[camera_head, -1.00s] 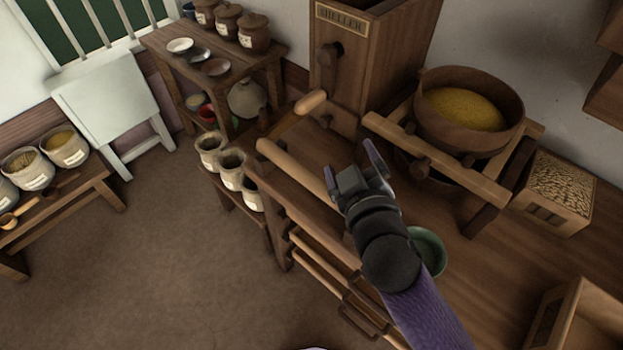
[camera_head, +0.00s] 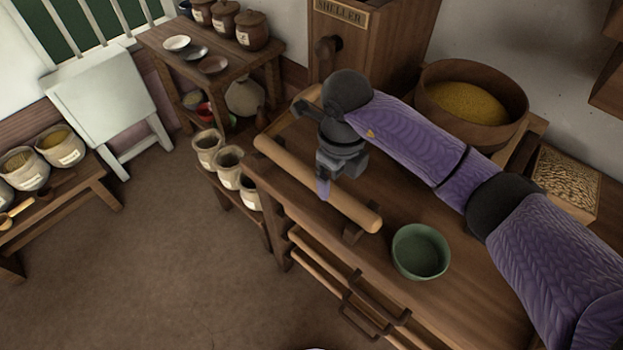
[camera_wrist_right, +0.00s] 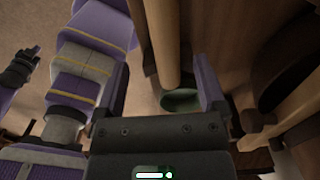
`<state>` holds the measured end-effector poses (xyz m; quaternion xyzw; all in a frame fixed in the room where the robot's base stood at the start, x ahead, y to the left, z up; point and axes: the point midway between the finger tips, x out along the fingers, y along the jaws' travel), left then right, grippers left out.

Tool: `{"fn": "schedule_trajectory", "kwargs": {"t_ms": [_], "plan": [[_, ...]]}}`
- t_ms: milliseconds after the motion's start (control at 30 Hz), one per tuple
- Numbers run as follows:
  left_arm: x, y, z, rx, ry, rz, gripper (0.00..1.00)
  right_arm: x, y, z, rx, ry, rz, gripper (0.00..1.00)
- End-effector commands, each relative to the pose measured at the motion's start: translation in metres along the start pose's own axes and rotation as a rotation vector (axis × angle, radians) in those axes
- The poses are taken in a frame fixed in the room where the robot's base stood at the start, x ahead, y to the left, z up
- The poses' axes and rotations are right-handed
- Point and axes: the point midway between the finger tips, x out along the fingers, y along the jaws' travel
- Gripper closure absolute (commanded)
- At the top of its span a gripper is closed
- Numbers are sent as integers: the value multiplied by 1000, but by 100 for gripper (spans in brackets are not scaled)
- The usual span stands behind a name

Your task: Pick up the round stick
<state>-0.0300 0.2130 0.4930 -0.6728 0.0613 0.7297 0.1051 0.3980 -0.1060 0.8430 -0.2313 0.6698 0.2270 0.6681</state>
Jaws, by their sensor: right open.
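The round stick (camera_head: 285,165) is a long pale wooden rod lying along the near edge of the wooden bench, slanting down to the right on a dark support. My right gripper (camera_head: 325,188) points down over the middle of the stick and hides part of it. In the right wrist view the gripper (camera_wrist_right: 162,84) is open, its two purple fingers wide apart. The stick (camera_wrist_right: 160,40) runs between them lengthwise in that view, closer to the right finger; I cannot tell its exact depth below the fingertips. My left gripper is not seen in the head view.
A green bowl (camera_head: 420,252) stands on the bench right of the stick. Behind are the sheller box (camera_head: 350,45) and a round tub of yellow grain (camera_head: 470,105). Pale jars (camera_head: 228,168) stand on a low shelf left of the bench. The bench front right is clear.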

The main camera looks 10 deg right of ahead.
Motion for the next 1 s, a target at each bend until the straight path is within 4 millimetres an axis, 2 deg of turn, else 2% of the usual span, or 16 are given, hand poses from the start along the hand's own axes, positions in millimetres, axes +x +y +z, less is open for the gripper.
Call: {"fn": "schedule_trajectory", "kwargs": {"t_ms": [33, 300, 500, 567, 933, 1000], "plan": [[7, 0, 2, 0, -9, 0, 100, 13, 0, 0, 0, 3, 5, 10], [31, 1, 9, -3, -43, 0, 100, 60, -6, 4, -1, 0, 6, 10], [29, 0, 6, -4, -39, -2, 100, 59, -6, 4, -2, -4, 4, 10], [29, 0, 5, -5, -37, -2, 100, 59, -6, 4, -2, -4, 4, 21], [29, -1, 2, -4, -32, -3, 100, 59, -6, 4, -2, -4, 4, 99], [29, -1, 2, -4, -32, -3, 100, 59, -6, 4, -2, -4, 4, 100]]}}
